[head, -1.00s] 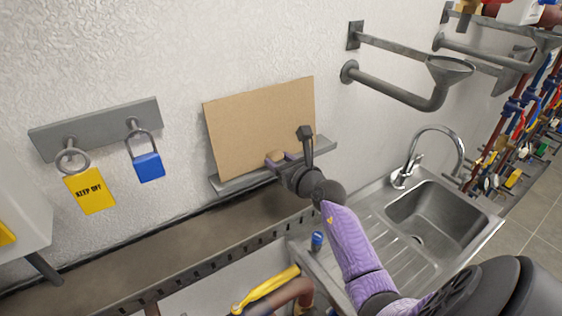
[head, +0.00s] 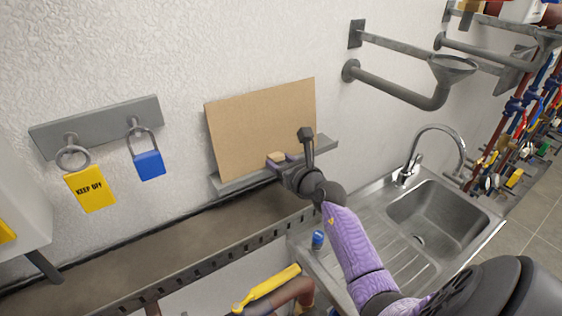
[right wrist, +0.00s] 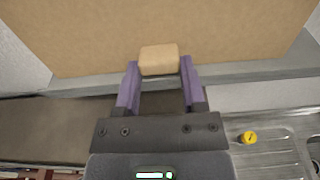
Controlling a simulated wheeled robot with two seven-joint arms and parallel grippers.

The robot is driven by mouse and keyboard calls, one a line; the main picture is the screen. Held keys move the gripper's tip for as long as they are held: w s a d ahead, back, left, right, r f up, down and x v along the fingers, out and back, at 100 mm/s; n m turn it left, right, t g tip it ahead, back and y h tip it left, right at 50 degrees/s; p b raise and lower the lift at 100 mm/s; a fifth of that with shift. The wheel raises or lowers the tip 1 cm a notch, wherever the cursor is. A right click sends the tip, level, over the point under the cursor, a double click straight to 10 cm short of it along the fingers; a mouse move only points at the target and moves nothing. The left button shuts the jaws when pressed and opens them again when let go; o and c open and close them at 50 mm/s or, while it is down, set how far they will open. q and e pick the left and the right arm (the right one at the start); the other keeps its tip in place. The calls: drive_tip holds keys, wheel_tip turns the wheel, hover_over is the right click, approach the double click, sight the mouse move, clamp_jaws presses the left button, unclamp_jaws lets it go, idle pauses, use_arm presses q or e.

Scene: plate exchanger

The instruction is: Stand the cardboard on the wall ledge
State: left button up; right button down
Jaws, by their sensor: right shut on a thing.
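The cardboard (head: 255,122) is a flat tan sheet, close to upright and in front of the white wall. It fills the top of the right wrist view (right wrist: 90,40). A small tan block (right wrist: 159,60) stands out from its lower middle. My right gripper (head: 278,160) is shut on this block, with its purple fingers on either side. The grey wall ledge (head: 325,146) runs along the cardboard's bottom edge. The edge is at the ledge, but I cannot tell whether it touches or how far back it sits. My left gripper is not in view.
A grey rack (head: 95,127) to the left holds a yellow "KEEP OFF" tag (head: 90,190) and a blue padlock (head: 149,165). A steel sink (head: 435,212) with a tap (head: 437,132) is at right. Grey pipe brackets (head: 405,90) jut from the wall above it.

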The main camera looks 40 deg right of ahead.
drive_tip(key=shift+c, duration=0.5)
unclamp_jaws()
drive_tip(key=shift+s, duration=0.1)
drive_tip(key=shift+s, duration=0.35)
drive_tip(key=v, duration=0.9)
drive_tip(key=shift+p, duration=0.35)
